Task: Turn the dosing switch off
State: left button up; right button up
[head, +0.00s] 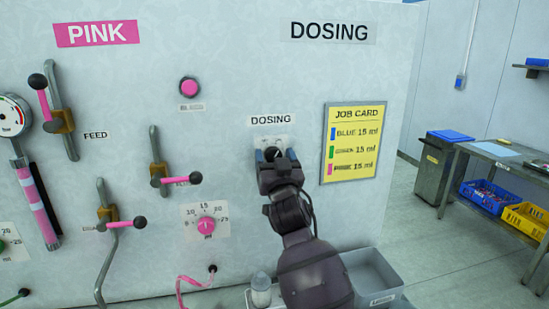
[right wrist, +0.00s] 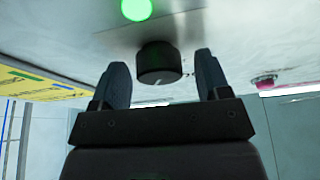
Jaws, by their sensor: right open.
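The dosing switch is a round black knob (right wrist: 158,62) on a metal plate (right wrist: 118,38), with a faint pale mark on its front edge. A lit green lamp (right wrist: 136,9) sits beside it on the plate. In the head view the plate (head: 282,141) is under the small DOSING label (head: 270,120), and my right gripper (head: 270,155) covers most of the switch. In the right wrist view my right gripper (right wrist: 163,75) is open, its fingers on either side of the knob with gaps. My left gripper is not in view.
The job card (head: 352,142) hangs right of the switch. A pink dial (head: 206,226) and levers with black balls (head: 195,178) are to the left. A grey bin (head: 370,275) and a small bottle (head: 261,289) stand below.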

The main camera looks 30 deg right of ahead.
jog(key=shift+c, duration=0.2)
jog(key=c, duration=0.9)
jog(key=shift+n+y, duration=0.4)
jog(key=shift+n, duration=0.1)
jog(key=n+y, duration=0.2)
jog(key=n, duration=0.3)
jog(key=n+y, duration=0.2)
jog(key=n, duration=0.3)
jog(key=n+g+y, duration=0.1)
jog(key=n+y, duration=0.1)
jog(key=n, duration=0.3)
jog(key=shift+y, duration=0.4)
jog(key=shift+f+n, duration=0.1)
jog(key=shift+n, duration=0.3)
jog(key=o, duration=0.9)
